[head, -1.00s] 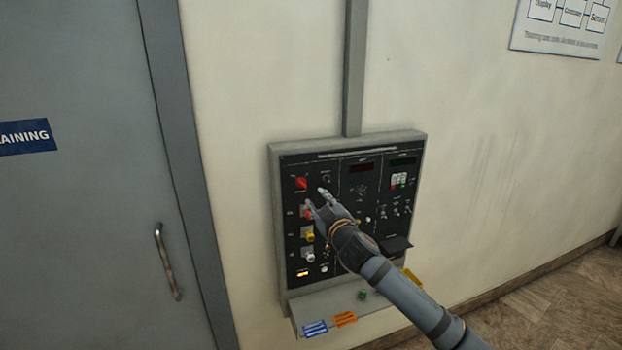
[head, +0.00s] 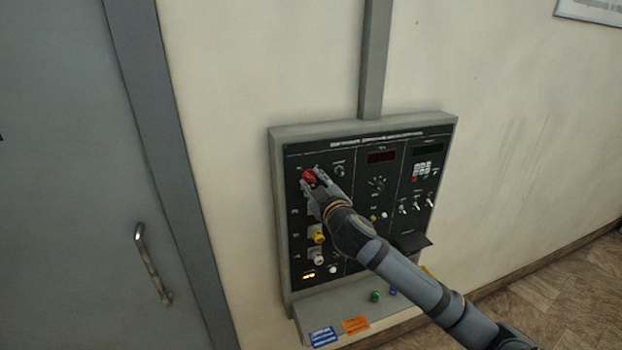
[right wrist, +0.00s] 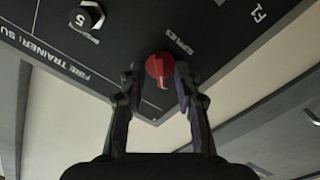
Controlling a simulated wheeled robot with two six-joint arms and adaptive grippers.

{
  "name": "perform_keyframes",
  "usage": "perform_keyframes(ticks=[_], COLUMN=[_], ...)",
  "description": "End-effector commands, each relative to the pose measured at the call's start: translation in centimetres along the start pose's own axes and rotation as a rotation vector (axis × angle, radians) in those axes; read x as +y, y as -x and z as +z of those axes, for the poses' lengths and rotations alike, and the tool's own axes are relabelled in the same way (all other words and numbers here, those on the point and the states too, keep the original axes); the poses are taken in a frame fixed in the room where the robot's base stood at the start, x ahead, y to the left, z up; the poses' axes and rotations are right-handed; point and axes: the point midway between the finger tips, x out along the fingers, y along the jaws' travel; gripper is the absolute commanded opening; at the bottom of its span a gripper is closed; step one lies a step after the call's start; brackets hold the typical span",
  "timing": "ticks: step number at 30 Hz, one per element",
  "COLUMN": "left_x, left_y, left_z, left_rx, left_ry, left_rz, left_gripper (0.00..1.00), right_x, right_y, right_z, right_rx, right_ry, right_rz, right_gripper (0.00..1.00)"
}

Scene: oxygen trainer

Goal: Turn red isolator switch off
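The red isolator switch (head: 308,176) is a round red knob at the upper left of the black control panel (head: 351,268). In the right wrist view the red knob (right wrist: 159,69) shows a pale pointer mark. My right gripper (head: 316,183) is at the knob, with one finger on each side of it. The fingers look open around the knob, with a small gap on the left side in the wrist view; the right finger is very close, and contact there cannot be told. My left gripper is not in view.
A yellow knob (head: 318,234) and a white knob (head: 317,257) sit below the red switch. A black knob (right wrist: 87,16) is near it in the wrist view. A ledge with blue (head: 323,337) and orange (head: 356,324) tags juts out below. A grey door (head: 70,180) stands left.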

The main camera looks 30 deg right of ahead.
Motion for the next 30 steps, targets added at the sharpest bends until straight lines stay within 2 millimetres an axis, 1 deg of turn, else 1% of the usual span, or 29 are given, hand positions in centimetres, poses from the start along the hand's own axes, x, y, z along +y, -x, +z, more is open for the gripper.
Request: perform_keyframes(ticks=[1,4,5,11,12,18,24,30], left_x=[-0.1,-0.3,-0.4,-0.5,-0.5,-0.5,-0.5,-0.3], left_y=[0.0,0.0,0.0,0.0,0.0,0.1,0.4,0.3], left_z=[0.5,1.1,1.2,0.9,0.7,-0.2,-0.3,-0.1], left_rx=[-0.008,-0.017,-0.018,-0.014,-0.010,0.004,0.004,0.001], left_ry=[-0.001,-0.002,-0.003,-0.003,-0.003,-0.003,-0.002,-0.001], left_rz=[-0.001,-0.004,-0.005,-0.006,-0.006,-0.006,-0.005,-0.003], left_gripper=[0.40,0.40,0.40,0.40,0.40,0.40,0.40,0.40], right_x=[0.0,0.0,0.0,0.0,0.0,0.0,0.0,0.0], right_y=[0.0,0.0,0.0,0.0,0.0,0.0,0.0,0.0], right_z=[0.0,0.0,0.0,0.0,0.0,0.0,0.0,0.1], right_rx=[0.000,0.000,0.000,-0.001,-0.001,-0.001,-0.002,-0.002], right_ry=[0.000,0.000,0.000,0.000,0.000,0.008,0.132,0.140], right_rz=[0.000,0.000,0.000,0.000,0.000,0.000,-0.001,0.000], right_gripper=[0.32,0.32,0.29,0.02,0.00,0.00,0.00,0.00])
